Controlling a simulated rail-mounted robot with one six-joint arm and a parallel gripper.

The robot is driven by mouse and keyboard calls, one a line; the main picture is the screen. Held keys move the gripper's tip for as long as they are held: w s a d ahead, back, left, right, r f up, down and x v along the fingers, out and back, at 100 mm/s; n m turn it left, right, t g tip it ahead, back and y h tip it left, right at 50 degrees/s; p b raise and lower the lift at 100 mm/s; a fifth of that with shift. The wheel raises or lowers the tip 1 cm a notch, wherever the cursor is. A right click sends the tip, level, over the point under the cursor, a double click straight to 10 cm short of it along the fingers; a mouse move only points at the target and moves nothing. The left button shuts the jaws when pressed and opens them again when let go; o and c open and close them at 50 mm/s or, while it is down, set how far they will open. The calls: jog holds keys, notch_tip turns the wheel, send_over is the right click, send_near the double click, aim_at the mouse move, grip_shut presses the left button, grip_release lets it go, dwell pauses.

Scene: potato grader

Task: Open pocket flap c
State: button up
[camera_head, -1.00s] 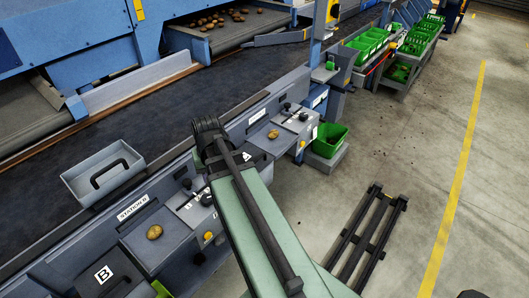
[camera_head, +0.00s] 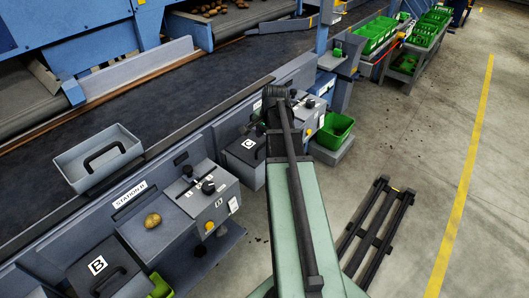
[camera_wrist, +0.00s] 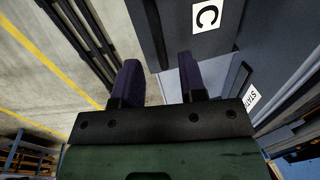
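Pocket flap C is a dark grey panel with a white "C" label (camera_head: 248,144), low on the front of the grader at the picture's middle. My arm's dark end covers its right side in the head view. In the wrist view the dark panel with the label (camera_wrist: 207,17) fills the upper middle, beyond the fingers. My gripper (camera_wrist: 162,78) has its two dark fingers apart with nothing seen held between them. The panel appears apart from the fingers. Whether the flap is fully closed is hard to tell.
Flap B (camera_head: 98,268) has a black handle, lower left. A potato (camera_head: 152,220) lies on the station ledge nearby. A grey handled bin (camera_head: 98,158) stands on the belt edge. A green bin (camera_head: 334,130) and a black floor rack (camera_head: 370,235) are right of my arm. Open floor lies further right.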

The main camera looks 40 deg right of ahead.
aim_at(264, 144)
jog(key=f, duration=0.1)
jog(key=f+b, duration=0.1)
jog(key=f, duration=0.1)
jog(key=shift+w+f+b, duration=0.2)
jog(key=shift+w+b, duration=0.1)
jog(key=shift+r, duration=0.1)
grip_shut()
jog(key=shift+r, duration=0.15)
